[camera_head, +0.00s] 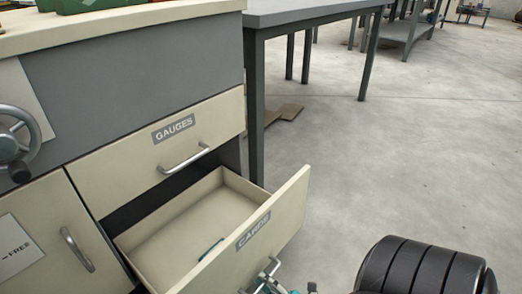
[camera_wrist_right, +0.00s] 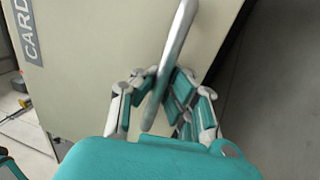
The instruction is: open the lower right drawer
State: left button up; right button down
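The lower right drawer, its front labelled CARDS (camera_head: 285,222), is pulled well out of the cabinet, and its pale inside shows. Its metal handle (camera_head: 272,266) is near the bottom edge of the head view. My right gripper (camera_head: 272,287) is at this handle, mostly cut off by the frame edge. In the right wrist view, the fingers of my right gripper (camera_wrist_right: 160,88) lie on both sides of the handle bar (camera_wrist_right: 176,40) and appear closed around it. My left gripper cannot be made out.
The GAUGES drawer (camera_head: 220,114) above is shut. A cabinet door (camera_head: 40,215) with a handle is at left. A small teal item (camera_head: 210,248) lies inside the open drawer.

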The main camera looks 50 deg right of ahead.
jog(key=shift+f, duration=0.1)
jog(key=c, duration=1.3)
grip_release()
jog(key=shift+c, duration=0.2)
jog(key=shift+s, duration=0.15)
jog(key=v, duration=1.1)
jog(key=shift+s, duration=0.35)
jog(key=shift+d, duration=0.1)
